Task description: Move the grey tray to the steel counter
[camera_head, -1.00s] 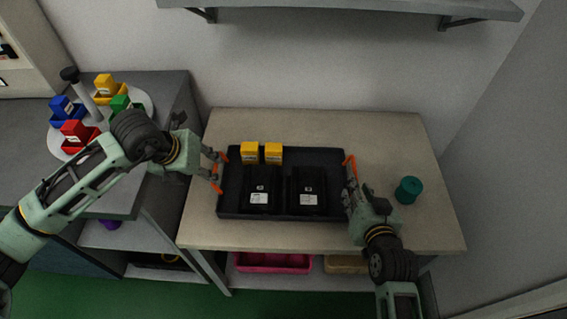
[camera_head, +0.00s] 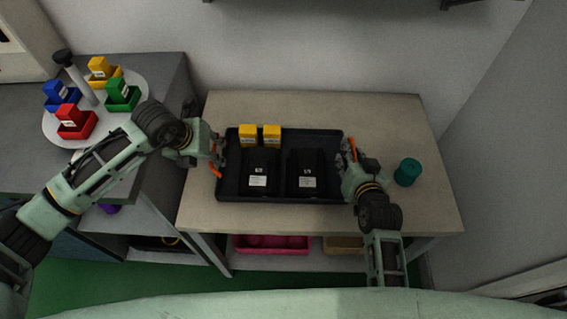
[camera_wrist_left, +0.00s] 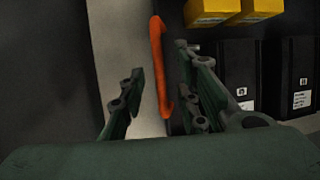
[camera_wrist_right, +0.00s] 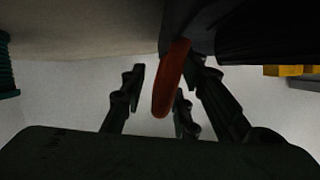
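The dark grey tray (camera_head: 312,140) lies flat on the beige table and holds two yellow boxes (camera_head: 259,135) and two black labelled units (camera_head: 282,174). It has an orange handle at each end. My left gripper (camera_head: 218,152) is at the left handle; in the left wrist view that handle (camera_wrist_left: 160,65) stands between the spread fingers. My right gripper (camera_head: 346,156) is at the right handle; in the right wrist view that handle (camera_wrist_right: 172,78) is between the fingers, which are apart. A grey counter (camera_head: 160,75), possibly the steel one, stands left of the table.
A round white stand (camera_head: 88,135) with several coloured bins and a grey post sits on the left counter. A teal cylinder (camera_head: 407,172) stands right of my right gripper. A pink bin (camera_head: 272,244) is on the shelf below. The table's back right is clear.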

